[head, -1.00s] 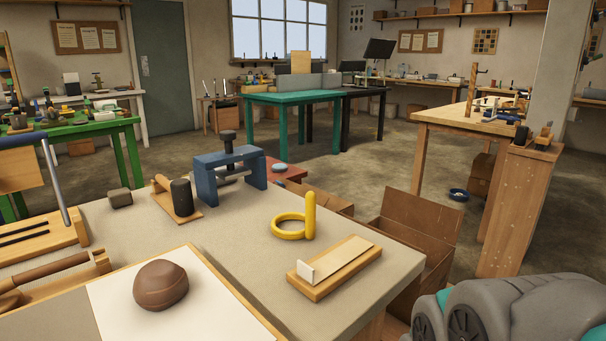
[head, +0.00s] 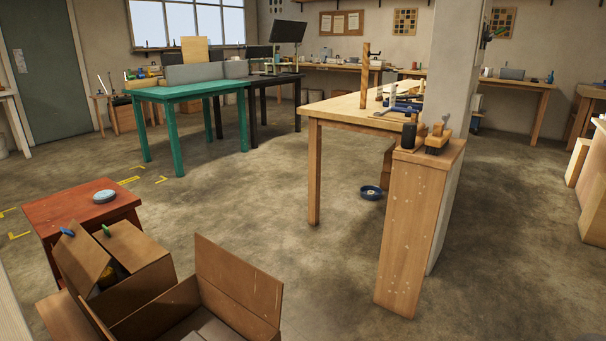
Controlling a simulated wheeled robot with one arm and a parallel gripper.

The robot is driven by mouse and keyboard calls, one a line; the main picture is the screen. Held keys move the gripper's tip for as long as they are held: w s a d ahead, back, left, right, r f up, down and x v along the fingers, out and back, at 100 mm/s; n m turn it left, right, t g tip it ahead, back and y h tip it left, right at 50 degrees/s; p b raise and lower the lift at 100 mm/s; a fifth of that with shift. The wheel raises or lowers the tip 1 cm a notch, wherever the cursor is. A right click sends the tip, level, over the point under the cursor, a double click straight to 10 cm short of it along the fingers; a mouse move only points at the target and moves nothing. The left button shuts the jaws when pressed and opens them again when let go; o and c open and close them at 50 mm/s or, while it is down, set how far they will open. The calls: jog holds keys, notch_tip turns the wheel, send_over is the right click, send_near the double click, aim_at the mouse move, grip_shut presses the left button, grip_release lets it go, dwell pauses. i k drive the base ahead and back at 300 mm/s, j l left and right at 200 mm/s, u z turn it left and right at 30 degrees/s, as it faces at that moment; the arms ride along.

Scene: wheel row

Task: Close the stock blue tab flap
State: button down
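A cardboard carton (head: 142,285) stands at the lower left, beside the red stool. One of its flaps (head: 80,262) carries a blue tab (head: 67,231) at its upper edge and stands up at a slant. Another flap (head: 138,245) carries a green tab (head: 106,230) and lies at a shallower slant. A gap shows between the two flaps, with something yellow (head: 107,276) inside. My gripper is not in view.
A larger open carton (head: 240,285) stands in front, its flap raised. A red stool (head: 85,208) holds a grey round object (head: 104,196). A wooden pedestal (head: 420,230) and workbench (head: 345,111) stand right of centre. The middle floor (head: 255,205) is clear, except for a blue dish (head: 372,192).

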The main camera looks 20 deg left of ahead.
aim_at(83, 260)
jog(key=i+l+u, duration=0.2)
jog(key=i, duration=0.35)
jog(key=i+l+u, duration=0.15)
jog(key=i, duration=0.4)
jog(key=i+j+u, duration=0.3)
jog(key=u, duration=0.15)
jog(key=i+j+u, duration=0.15)
jog(key=i+u, duration=1)
jog(key=u, duration=0.15)
jog(key=i+l+u, duration=0.4)
jog(key=k+j, duration=0.05)
jog(key=j, duration=0.05)
